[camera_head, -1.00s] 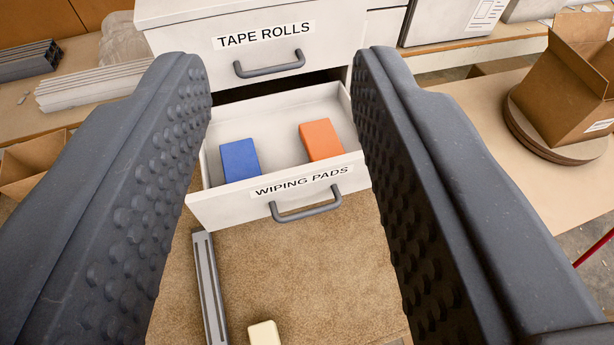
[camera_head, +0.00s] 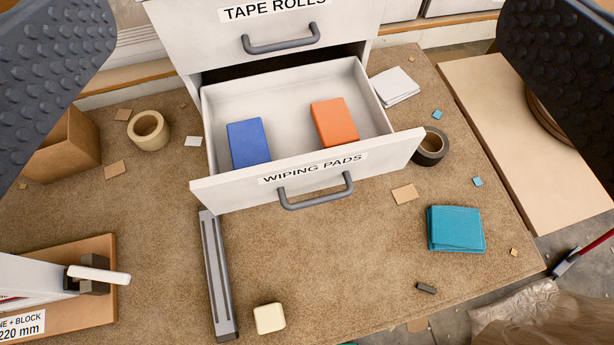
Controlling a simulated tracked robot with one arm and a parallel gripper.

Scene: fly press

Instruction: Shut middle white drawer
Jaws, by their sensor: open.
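The middle white drawer (camera_head: 222,193), labelled WIPING PADS, is pulled out of its white cabinet (camera_head: 180,40). Its grey bar handle (camera_head: 317,199) is on the front. A blue block (camera_head: 248,142) and an orange block (camera_head: 334,122) lie inside it. Above it, the TAPE ROLLS drawer (camera_head: 345,25) looks shut. My gripper (camera_head: 290,80) is open and empty. Its dark, studded fingers show at the upper left and upper right, wide apart, on either side of the drawer. I see no contact with the drawer; the fingertips are out of frame.
A grey metal bar (camera_head: 217,275) and a cream block (camera_head: 269,318) lie in front of the drawer. A tan tape roll (camera_head: 149,130) is to its left. A black tape roll (camera_head: 431,147) and teal pads (camera_head: 456,229) are to its right. A white fixture (camera_head: 40,283) stands lower left.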

